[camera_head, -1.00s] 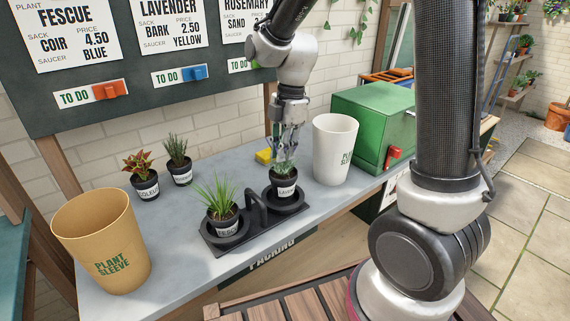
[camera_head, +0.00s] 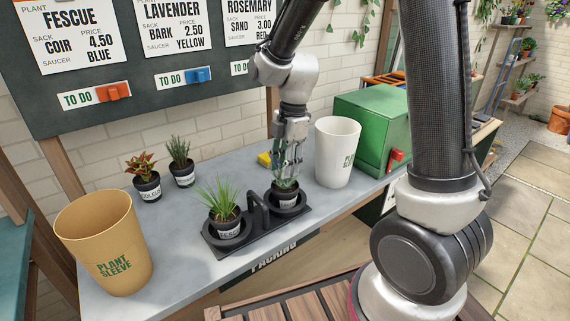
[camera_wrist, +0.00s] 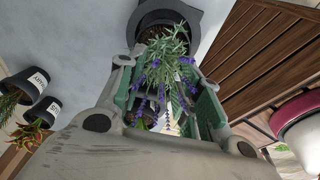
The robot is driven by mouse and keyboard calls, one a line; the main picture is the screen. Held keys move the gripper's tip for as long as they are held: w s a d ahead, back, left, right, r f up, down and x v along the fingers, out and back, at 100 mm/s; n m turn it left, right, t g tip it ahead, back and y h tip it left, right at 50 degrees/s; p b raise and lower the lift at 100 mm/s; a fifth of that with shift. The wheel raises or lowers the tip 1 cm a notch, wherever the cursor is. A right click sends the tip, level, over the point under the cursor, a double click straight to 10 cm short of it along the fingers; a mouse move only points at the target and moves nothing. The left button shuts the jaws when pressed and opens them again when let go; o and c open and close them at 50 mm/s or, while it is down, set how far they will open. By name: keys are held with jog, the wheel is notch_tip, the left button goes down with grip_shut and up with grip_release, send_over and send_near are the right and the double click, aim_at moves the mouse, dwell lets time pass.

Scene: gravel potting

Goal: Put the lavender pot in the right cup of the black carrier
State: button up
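The lavender pot (camera_head: 287,199) is a small black pot with a white label, upright in the right cup (camera_head: 303,209) of the black carrier (camera_head: 262,236). My gripper (camera_head: 288,168) is above it, pointing down, with its fingers on both sides of the plant. In the wrist view, the purple-flowered lavender (camera_wrist: 165,70) fills the space between the green-padded fingers of my gripper (camera_wrist: 158,72). The fescue pot (camera_head: 228,232) stands in the left cup.
A tan plant sleeve (camera_head: 104,245) stands at the left and a white one (camera_head: 337,152) right of the carrier. Two small potted plants (camera_head: 148,187) (camera_head: 182,172) stand behind. A green box (camera_head: 372,130) is at the right, a yellow item (camera_head: 264,159) near the wall. The middle left bench is clear.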

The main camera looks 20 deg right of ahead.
aim_at(291, 183)
notch_tip(291, 183, up, 12)
jog(key=d, duration=0.2)
jog(key=s+d+r+m+t+h, duration=0.1)
jog(key=s+d+r+m+t, duration=0.1)
jog(key=s+d+m, duration=0.4)
jog(key=s+d+r+m+t, duration=0.2)
jog(key=s+d+m, duration=0.5)
jog(key=s+m, duration=0.6)
jog(key=m+t, duration=0.1)
jog(key=m, duration=0.1)
jog(key=shift+r+m+h, duration=0.25)
jog(key=shift+m+h, duration=0.05)
jog(key=shift+h, duration=0.1)
jog(key=shift+a, duration=0.15)
